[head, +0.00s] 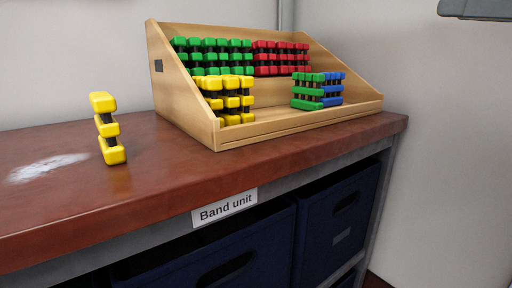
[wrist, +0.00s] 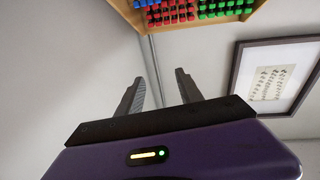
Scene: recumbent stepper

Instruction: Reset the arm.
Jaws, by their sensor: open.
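My gripper (wrist: 158,88) shows in the wrist view with its two dark fingers apart and nothing between them. It points toward the pale wall, and the wooden rack (wrist: 180,24) with red, blue and green pieces is beyond it at the top. In the head view, a dark grey part at the top right corner may be part of my arm, but I cannot tell. The gripper's fingers do not show in the head view.
A wooden rack (head: 290,132) holds green, red, yellow and blue dumbbells on a reddish-brown counter (head: 60,215). A yellow piece (head: 108,128) stands alone at left beside a white smear (head: 48,167). Dark blue bins (head: 340,215) sit below. A framed picture (wrist: 275,78) hangs on the wall.

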